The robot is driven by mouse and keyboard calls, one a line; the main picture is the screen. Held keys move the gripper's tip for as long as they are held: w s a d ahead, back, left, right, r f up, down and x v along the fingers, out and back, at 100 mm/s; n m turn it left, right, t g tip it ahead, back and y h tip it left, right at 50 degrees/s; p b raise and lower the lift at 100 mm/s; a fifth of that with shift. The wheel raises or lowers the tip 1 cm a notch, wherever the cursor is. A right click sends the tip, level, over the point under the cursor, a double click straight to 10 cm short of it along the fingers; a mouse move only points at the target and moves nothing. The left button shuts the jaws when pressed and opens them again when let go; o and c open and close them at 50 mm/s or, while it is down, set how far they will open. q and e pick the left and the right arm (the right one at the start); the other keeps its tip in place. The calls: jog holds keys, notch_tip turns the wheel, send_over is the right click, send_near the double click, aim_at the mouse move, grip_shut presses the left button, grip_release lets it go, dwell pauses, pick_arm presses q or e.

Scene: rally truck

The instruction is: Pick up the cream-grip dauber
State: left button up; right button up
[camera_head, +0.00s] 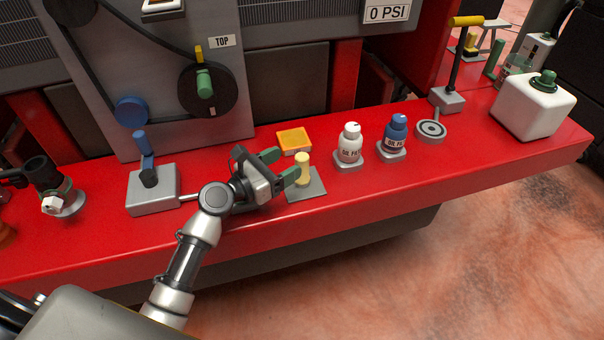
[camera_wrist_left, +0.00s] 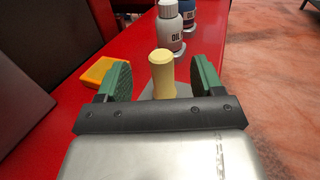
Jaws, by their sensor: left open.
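The cream-grip dauber (camera_head: 303,168) stands upright on a grey square pad (camera_head: 313,190) on the red bench. In the left wrist view the dauber (camera_wrist_left: 162,70) shows between the two green finger pads, with a gap on each side. My left gripper (camera_head: 281,166) is open, its green fingertips pointing toward the dauber from the left. In the wrist view the left gripper (camera_wrist_left: 160,82) hides the dauber's lower part. My right gripper is not in view.
An orange-yellow block (camera_head: 294,140) lies just behind the dauber. A white oil bottle (camera_head: 350,146) and a blue one (camera_head: 395,133) stand to the right. A grey box with a blue lever (camera_head: 152,190) stands left of my gripper. The bench's front edge (camera_head: 350,205) is clear.

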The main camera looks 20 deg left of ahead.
aim_at(308, 156)
pick_arm(q)
notch_tip(308, 156, down, 2)
jog(key=shift+w+d+r, duration=0.1)
jog(key=shift+w+d, duration=0.2)
jog(key=shift+w, duration=0.2)
jog(key=x, duration=0.6)
jog(key=shift+w+d, duration=0.15)
jog(key=shift+w, duration=0.05)
jog(key=shift+s, duration=0.1)
jog(key=shift+c, duration=1)
jog(key=c, duration=0.8)
